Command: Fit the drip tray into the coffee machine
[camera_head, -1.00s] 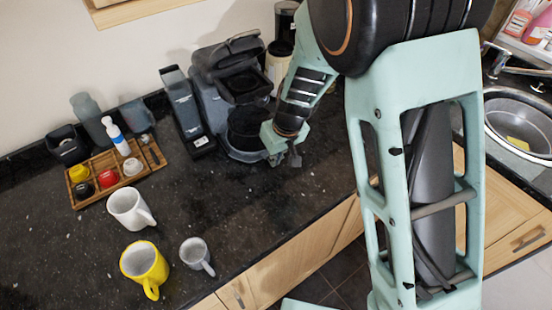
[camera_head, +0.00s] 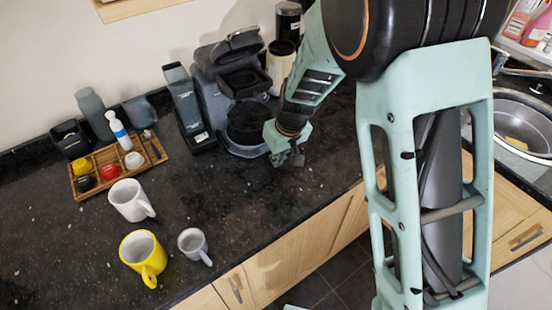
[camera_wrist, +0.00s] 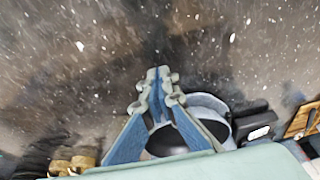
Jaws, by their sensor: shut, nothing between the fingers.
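The dark coffee machine (camera_head: 218,90) stands against the back wall with its lid tilted up. At its foot is a round black piece with a grey rim, which looks like the drip tray (camera_head: 246,151); I cannot tell whether it is fully seated. In the wrist view the round grey rim (camera_wrist: 208,101) with its black inside lies just behind my fingers, partly hidden by them. My gripper (camera_head: 291,159) is just right of the machine's foot, low over the counter. Its fingertips (camera_wrist: 157,82) meet in the wrist view, with nothing between them.
A white mug (camera_head: 127,200), a yellow mug (camera_head: 140,252) and a small grey cup (camera_head: 193,244) stand at the front left. A wooden organiser (camera_head: 150,152) holds pods and a bottle. A canister (camera_head: 279,66) stands behind my arm. The sink (camera_head: 525,115) is at the right.

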